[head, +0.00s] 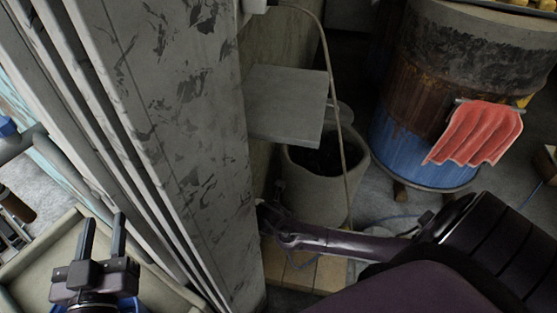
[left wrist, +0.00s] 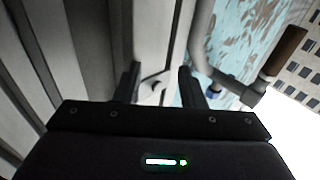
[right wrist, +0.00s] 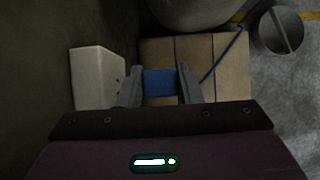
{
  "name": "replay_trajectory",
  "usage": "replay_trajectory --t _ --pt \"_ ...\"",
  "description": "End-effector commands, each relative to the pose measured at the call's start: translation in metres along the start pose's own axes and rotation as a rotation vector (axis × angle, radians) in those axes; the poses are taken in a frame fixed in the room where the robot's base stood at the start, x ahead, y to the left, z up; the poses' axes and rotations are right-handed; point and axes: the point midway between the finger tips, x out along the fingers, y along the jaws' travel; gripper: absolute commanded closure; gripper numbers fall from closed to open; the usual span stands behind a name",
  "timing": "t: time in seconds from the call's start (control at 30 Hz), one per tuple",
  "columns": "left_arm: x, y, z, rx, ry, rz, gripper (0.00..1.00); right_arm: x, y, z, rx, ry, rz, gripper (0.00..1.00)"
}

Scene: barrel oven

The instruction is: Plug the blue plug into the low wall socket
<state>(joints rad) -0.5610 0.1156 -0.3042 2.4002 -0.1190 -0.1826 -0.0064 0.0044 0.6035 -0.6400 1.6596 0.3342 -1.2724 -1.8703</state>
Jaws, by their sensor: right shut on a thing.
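My right gripper (right wrist: 160,80) is shut on the blue plug (right wrist: 160,84), which shows between its two fingers in the right wrist view. A pale box, which looks like the low wall socket (right wrist: 92,76), is on the dark wall just left of the fingers, with small dark marks on its side facing the plug. The plug appears apart from it; the left finger partly covers the gap. In the head view my right gripper (head: 268,212) is low beside the pillar, and the plug is not clearly visible. My left gripper (head: 103,222) is open and empty at lower left.
Wooden boards (right wrist: 212,62) lie under the plug, with a blue cable (right wrist: 228,52) across them. A grey bin (head: 315,190) stands beyond my right forearm, below a grey shelf (head: 285,105). A pillar (head: 185,130) separates my arms. A barrel (head: 425,100) with a red cloth (head: 475,135) stands right.

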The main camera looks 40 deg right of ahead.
Motion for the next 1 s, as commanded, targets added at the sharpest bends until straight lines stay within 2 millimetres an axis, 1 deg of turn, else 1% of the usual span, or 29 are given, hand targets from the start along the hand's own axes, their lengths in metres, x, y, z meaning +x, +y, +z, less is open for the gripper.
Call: replay_trajectory --t 0.47,0.8,1.0 --pt "0.000 -0.002 -0.049 0.011 0.228 -0.001 0.64 0.000 0.008 -0.001 0.000 0.000 0.000 1.00" --pt "-0.006 -0.002 -0.082 0.018 0.387 0.000 0.64 0.000 0.014 0.000 0.000 0.000 0.001 1.00" --pt "-0.011 -0.002 -0.098 0.022 0.464 0.002 0.64 0.000 0.016 -0.001 0.000 0.001 0.001 1.00"
